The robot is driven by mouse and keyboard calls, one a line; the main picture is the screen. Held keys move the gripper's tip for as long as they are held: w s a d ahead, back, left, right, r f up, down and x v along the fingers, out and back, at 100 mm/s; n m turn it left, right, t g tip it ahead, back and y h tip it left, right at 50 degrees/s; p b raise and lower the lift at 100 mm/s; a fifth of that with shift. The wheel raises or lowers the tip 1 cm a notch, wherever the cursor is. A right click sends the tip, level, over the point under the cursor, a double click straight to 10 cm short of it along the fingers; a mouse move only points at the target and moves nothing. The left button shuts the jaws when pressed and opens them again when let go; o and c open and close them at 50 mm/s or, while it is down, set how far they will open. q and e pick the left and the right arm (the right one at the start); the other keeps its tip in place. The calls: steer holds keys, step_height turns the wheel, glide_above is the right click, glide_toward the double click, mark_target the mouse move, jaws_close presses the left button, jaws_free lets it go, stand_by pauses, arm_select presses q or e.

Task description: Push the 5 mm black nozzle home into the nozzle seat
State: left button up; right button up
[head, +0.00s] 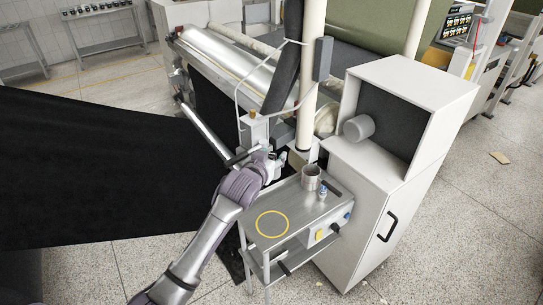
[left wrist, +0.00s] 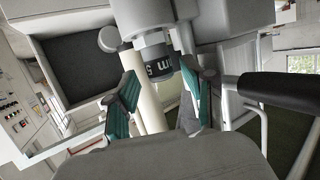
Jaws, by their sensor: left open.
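The black nozzle (left wrist: 160,66) shows in the left wrist view with white "5 mm" lettering that appears upside down. It is at the grey nozzle seat (left wrist: 154,38); I cannot tell how deep it sits. My left gripper (left wrist: 158,78) is open, its two teal-padded fingers on either side of the nozzle near its end, with a gap visible on both sides. In the head view my left gripper (head: 272,157) is beside the grey head unit (head: 253,131), above the back of the small metal table. The nozzle cannot be made out there. My right gripper is not in view.
The metal table (head: 297,222) has a yellow ring (head: 272,224), a metal cup (head: 311,177) and a small bottle (head: 322,192). A white cabinet (head: 372,195) stands to its right. A black sheet (head: 90,165) spreads left. A dark bar (left wrist: 280,92) is right of the fingers.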

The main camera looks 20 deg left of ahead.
arm_select(q)
steer(key=shift+a, duration=0.1)
steer(key=v, duration=1.2)
